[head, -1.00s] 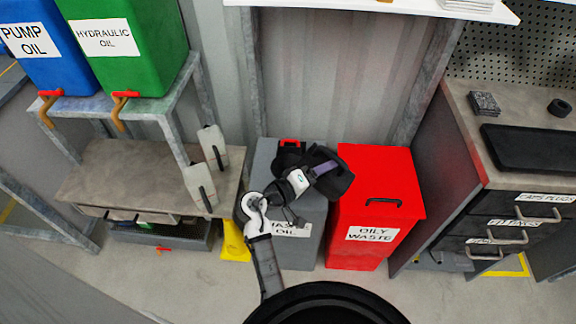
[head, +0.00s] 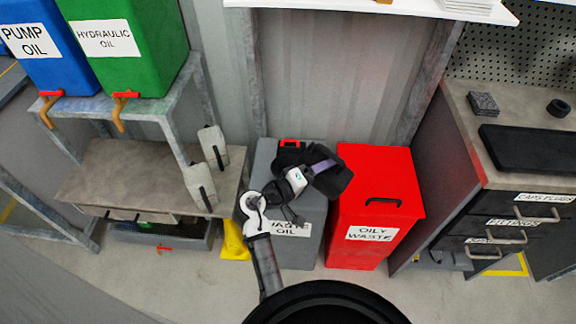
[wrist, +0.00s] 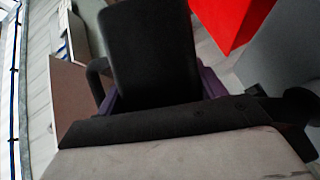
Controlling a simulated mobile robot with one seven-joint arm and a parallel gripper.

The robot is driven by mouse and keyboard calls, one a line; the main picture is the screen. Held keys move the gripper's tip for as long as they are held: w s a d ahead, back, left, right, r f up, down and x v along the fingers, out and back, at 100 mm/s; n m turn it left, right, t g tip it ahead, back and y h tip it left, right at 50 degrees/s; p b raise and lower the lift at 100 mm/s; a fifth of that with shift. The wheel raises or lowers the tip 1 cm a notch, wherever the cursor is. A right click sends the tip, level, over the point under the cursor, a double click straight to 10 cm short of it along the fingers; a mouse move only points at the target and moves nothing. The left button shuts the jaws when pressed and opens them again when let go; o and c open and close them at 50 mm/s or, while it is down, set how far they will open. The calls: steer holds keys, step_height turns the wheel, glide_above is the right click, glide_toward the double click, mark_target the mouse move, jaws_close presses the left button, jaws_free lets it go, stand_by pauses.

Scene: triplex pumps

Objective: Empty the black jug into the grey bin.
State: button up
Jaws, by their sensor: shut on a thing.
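The black jug (head: 330,179) is in my gripper (head: 314,172), above the grey bin and close to the red bin's left edge. In the wrist view the jug (wrist: 150,52) shows as a dark body with a curved handle at its left, with purple gripper parts (wrist: 109,101) beside it. The jug looks tilted in the head view. The grey bin (head: 264,163) stands against the wall, its label partly hidden by my arm. A red and black part (head: 291,143) shows at its top. The bin's opening and the jug's contents are hidden.
The red oily waste bin (head: 382,190) stands just right of the grey bin. A bench (head: 120,175) with two pale containers (head: 206,168) is at the left. A drawer cabinet (head: 490,225) is at the right. A yellow object (head: 235,240) lies on the floor.

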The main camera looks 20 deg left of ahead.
steer(key=shift+w+a+r+n+p, duration=0.25)
steer(key=shift+a+r+n+p, duration=0.4)
steer(key=shift+a, duration=0.2)
stand_by(2.0)
steer(key=shift+a+r+n+t+h+p, duration=0.2)
steer(key=shift+n+t+h+p, duration=0.1)
steer(key=shift+n+p, duration=0.15)
stand_by(0.9)
